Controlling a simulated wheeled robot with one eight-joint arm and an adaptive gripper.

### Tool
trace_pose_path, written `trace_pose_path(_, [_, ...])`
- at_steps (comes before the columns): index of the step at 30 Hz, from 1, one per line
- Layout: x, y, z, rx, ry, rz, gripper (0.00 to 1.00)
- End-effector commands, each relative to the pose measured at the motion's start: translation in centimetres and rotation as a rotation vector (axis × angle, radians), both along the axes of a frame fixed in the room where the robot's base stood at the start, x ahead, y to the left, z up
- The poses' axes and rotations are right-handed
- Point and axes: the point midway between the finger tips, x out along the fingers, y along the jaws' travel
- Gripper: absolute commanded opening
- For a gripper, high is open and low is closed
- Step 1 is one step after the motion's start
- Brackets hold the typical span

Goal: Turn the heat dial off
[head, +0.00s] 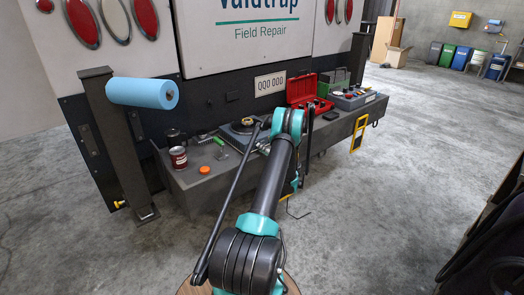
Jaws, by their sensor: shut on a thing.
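A dark hot plate (236,133) with a small yellow-topped part (248,122) on it sits on the grey bumper ledge. My gripper (262,147) is at the front right side of the hot plate, small and partly covered by my arm. It is shut on what appears to be the heat dial. The dial itself is too small and hidden to make out, so its setting cannot be read.
The ledge (205,188) also holds a red-labelled can (178,158), an orange cap (204,170), a green-handled tool (219,141), an open red case (303,92) and a grey box (352,98). A blue roll (142,93) juts out at left. The floor in front is clear.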

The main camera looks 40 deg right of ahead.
Motion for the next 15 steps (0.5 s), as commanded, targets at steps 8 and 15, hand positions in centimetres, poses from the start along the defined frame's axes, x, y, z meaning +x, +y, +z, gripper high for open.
trace_pose_path(8, [-0.24,0.06,-0.23,-0.059,-0.001,0.002,0.00])
trace_pose_path(15, [-0.25,0.06,-0.24,-0.065,-0.001,0.002,0.00])
